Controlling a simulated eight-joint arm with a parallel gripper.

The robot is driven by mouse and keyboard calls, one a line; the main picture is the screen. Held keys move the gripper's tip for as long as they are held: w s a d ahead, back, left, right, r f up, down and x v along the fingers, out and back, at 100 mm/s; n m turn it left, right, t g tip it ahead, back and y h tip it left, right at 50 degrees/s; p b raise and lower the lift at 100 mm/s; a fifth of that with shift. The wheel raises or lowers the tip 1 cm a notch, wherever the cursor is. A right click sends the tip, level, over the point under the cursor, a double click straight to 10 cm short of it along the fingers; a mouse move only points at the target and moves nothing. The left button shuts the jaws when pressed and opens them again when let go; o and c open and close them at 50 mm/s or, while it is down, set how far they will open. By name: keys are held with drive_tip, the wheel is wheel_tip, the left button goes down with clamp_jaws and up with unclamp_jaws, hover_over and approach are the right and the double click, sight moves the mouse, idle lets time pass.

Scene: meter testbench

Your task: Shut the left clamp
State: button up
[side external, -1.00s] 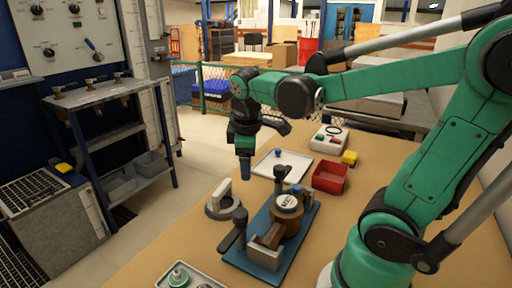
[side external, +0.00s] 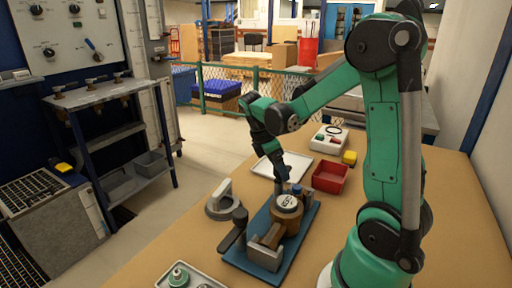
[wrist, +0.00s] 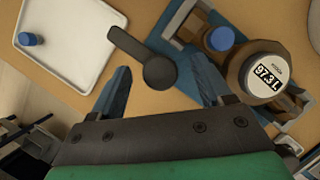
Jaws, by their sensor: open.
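The meter (side external: 287,203), with a white display face (wrist: 268,80), sits in a brown body on the blue fixture plate (side external: 308,217). One black-handled clamp (side external: 235,233) is at the plate's near left. Another dark clamp lever (wrist: 128,43) with a round end is at the far end, close to my gripper; in the side view my gripper largely covers it. I cannot tell for sure which clamp is the left one. My gripper (wrist: 163,78) is open, pointing down, its fingers on either side of the lever's round end. Contact cannot be told.
A white tray (wrist: 62,70) with a blue cap (wrist: 29,39) lies beyond the fixture. A red bin (side external: 330,177), a yellow block (side external: 349,158) and a button box (side external: 329,139) stand at the back.

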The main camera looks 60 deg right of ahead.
clamp_jaws()
drive_tip(key=shift+m, duration=0.4)
drive_tip(key=m, duration=0.2)
drive_tip(key=m+g+y, duration=0.1)
drive_tip(key=m, duration=0.1)
drive_tip(key=shift+d+y, duration=0.1)
drive_tip(key=shift+y, duration=0.2)
drive_tip(key=m+y, duration=0.1)
drive_tip(key=m, duration=0.3)
drive_tip(key=shift+w+m+y, duration=0.1)
drive_tip(key=shift+m+y, duration=0.2)
drive_tip(key=shift+y, duration=0.1)
drive_tip(key=m, duration=0.2)
drive_tip(key=m+y, duration=0.1)
drive_tip(key=m, duration=0.1)
drive_tip(key=shift+d+y, duration=0.15)
drive_tip(key=shift+y, duration=0.15)
drive_tip(key=m+t+y, duration=0.1)
drive_tip(key=m, duration=0.3)
drive_tip(key=shift+m, duration=0.4)
unclamp_jaws()
